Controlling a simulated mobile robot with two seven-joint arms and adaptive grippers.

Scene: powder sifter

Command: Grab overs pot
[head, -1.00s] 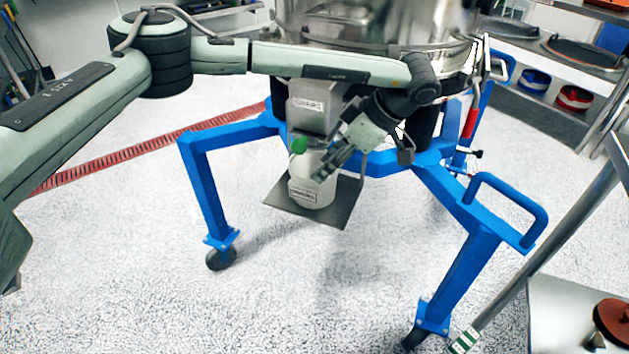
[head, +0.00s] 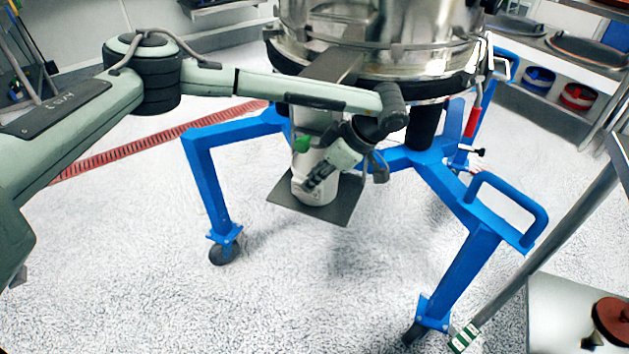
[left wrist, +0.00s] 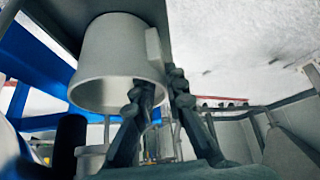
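The overs pot (head: 326,196) is a light grey cup standing on a dark square plate (head: 345,211) under the sifter's outlet. My left gripper (head: 310,182) is in front of the pot in the head view and hides part of it, including its label. In the left wrist view the pot (left wrist: 103,62) fills the upper left, with a flat handle (left wrist: 154,48) on its side. My left fingers (left wrist: 160,84) are apart, one on each side of the handle's end. I cannot tell whether they touch it. My right gripper is not in view.
The steel sifter drum (head: 385,35) is just above my left forearm, on a blue wheeled frame (head: 208,180). A grey outlet chute (head: 312,118) with a green knob hangs above the pot. A shelf (head: 560,95) stands at right.

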